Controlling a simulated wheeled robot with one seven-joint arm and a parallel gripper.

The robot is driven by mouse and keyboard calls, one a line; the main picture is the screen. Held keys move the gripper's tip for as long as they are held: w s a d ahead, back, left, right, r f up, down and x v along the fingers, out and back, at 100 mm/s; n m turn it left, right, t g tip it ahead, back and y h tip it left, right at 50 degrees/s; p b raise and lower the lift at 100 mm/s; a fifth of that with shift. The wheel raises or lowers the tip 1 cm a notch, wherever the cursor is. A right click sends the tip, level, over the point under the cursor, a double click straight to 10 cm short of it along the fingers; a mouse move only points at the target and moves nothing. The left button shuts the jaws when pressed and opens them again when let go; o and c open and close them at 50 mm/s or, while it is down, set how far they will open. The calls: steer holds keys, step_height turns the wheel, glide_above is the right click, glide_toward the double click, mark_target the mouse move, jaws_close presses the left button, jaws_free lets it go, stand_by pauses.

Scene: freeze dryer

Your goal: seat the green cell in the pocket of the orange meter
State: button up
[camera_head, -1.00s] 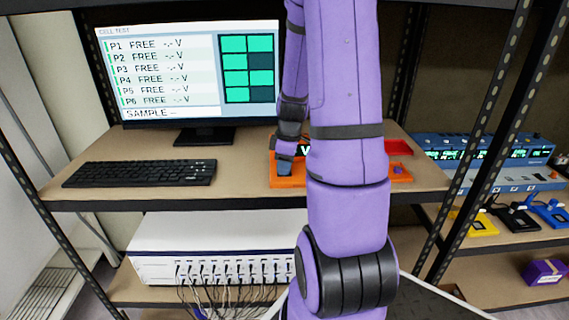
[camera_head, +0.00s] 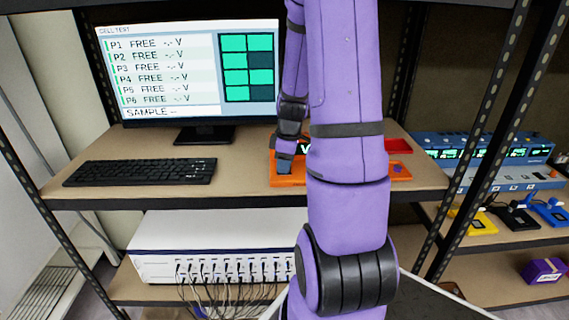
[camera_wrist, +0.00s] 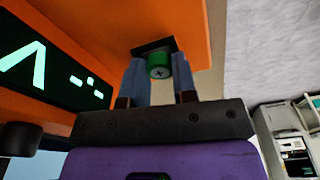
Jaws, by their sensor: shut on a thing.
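The orange meter (camera_head: 288,182) sits on the upper shelf, mostly hidden behind my arm in the head view. In the wrist view, its orange body (camera_wrist: 110,20) and dark display (camera_wrist: 45,65) with pale green marks fill the upper left. The green cell (camera_wrist: 159,68) is between the two grey-blue fingers of my gripper (camera_wrist: 158,73), which is shut on it. The cell's near end shows a dark cross mark. Its far end meets the black-edged pocket (camera_wrist: 152,46) in the meter. How deep it sits there cannot be told.
The monitor (camera_head: 190,70) lists P1 to P6 as FREE, with SAMPLE blank. A black keyboard (camera_head: 140,172) lies left of the meter. A red tray (camera_head: 398,147) is right of my arm. Rack posts (camera_head: 478,130) flank the shelf.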

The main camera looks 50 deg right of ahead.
steer(key=shift+s+a+f, duration=0.15)
steer(key=shift+s+f, duration=0.25)
steer(key=shift+f, duration=0.15)
stand_by(1.7)
steer(key=shift+r, duration=0.1)
stand_by(0.3)
steer(key=o, duration=1)
steer(key=shift+w, duration=0.1)
steer(key=shift+r, duration=0.1)
steer(key=shift+w+d+r, duration=0.1)
steer(key=shift+d+r, duration=0.1)
steer(key=shift+r, duration=0.05)
steer(key=r, duration=0.7)
steer(key=d+r, duration=0.1)
steer(key=r, duration=0.3)
steer(key=shift+s, duration=0.3)
